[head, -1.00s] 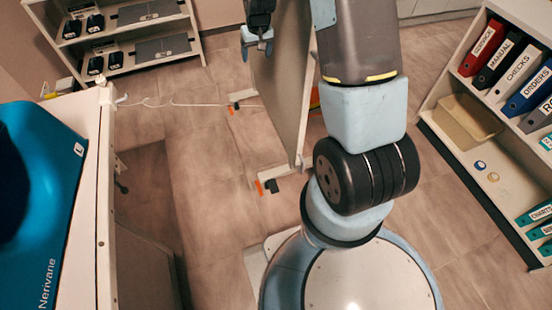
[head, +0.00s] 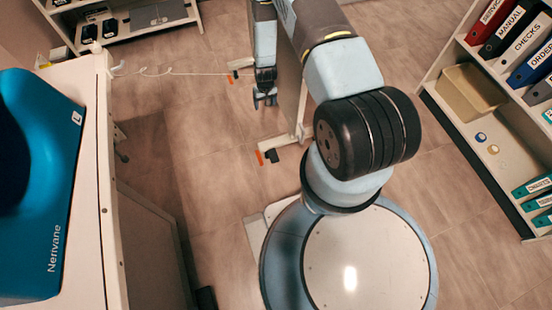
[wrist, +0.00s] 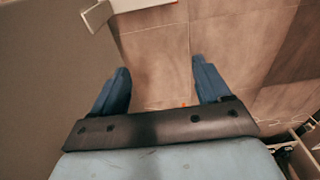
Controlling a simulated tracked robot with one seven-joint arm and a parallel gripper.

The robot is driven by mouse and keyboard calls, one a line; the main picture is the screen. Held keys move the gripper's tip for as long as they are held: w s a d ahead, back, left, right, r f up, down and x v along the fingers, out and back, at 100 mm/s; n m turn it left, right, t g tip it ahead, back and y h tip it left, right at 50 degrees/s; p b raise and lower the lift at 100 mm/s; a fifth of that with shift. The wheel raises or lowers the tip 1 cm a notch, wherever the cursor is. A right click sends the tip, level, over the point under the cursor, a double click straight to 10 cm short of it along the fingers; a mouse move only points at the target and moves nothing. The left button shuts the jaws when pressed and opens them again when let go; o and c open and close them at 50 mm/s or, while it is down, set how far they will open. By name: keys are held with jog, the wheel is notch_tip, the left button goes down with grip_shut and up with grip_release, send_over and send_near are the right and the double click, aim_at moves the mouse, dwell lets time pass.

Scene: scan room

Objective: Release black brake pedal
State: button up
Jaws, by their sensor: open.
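A black brake pedal (head: 272,156) sits beside an orange pedal (head: 259,157) on the near foot of an upright panel (head: 289,95). A second black pedal (head: 236,74) and orange pedal (head: 230,79) are on the far foot. My gripper (head: 265,102) points down on the panel's left side, between the two feet in the picture, apart from the pedals. In the wrist view my gripper (wrist: 160,88) has its blue fingers spread, with bare floor between them. A small orange bit (wrist: 183,104) shows just beyond the gripper's dark bar; no black pedal is clear there.
A white cabinet with a blue Nerivane case (head: 50,200) stands at left. A binder shelf (head: 490,130) is at right, a low shelf (head: 140,22) at the back. A pale cable (head: 180,73) runs along the floor. Open floor (head: 205,130) lies left of the panel.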

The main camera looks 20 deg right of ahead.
jog(key=g, duration=0.1)
send_over(275, 160)
notch_tip(275, 160, down, 19)
notch_tip(275, 160, down, 13)
jog(key=shift+f, duration=0.2)
jog(key=shift+c, duration=0.3)
